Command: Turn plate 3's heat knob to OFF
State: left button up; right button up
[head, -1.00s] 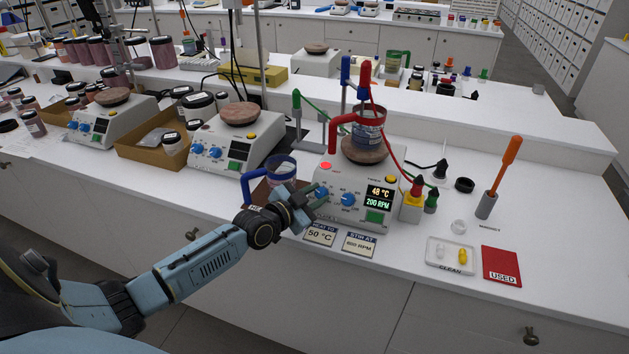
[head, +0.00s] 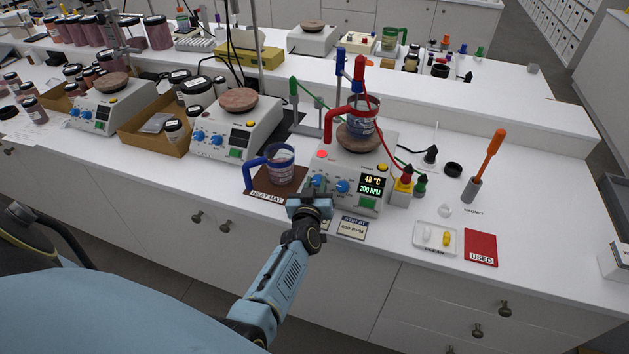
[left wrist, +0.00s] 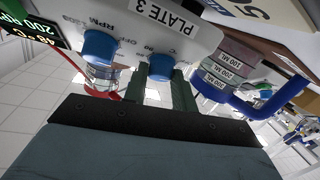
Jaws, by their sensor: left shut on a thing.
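Plate 3 (head: 333,163) is a white hotplate at centre right. Its display (head: 372,187) reads 48 °C and 200 RPM, and its red light (head: 322,154) is lit. The heat knob (head: 317,181) is the left blue knob; the other blue knob (head: 342,186) is to its right. My left gripper (head: 314,193) is at the panel's lower left. In the left wrist view its fingers (left wrist: 161,88) are either side of the heat knob (left wrist: 160,66), shut on it. The knob's pointer mark is not clear. My right gripper is not in view.
A blue-handled beaker (head: 281,166) stands on the heat mat (head: 262,193) just left of plate 3. Another beaker (head: 362,122) is on plate 3's round top, with a red clamp and cable near it. Label cards (head: 352,228) lie in front. A second hotplate (head: 232,137) is farther left.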

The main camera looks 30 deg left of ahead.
pick_arm(q)
jog(key=shift+d+n+g+y+p, duration=0.15)
jog(key=shift+n+g+y+p, duration=0.3)
jog(key=shift+n, duration=0.65)
jog(key=shift+y, duration=0.25)
jog(key=shift+w, duration=0.1)
jog(key=o, duration=1)
jog(key=shift+r, duration=0.1)
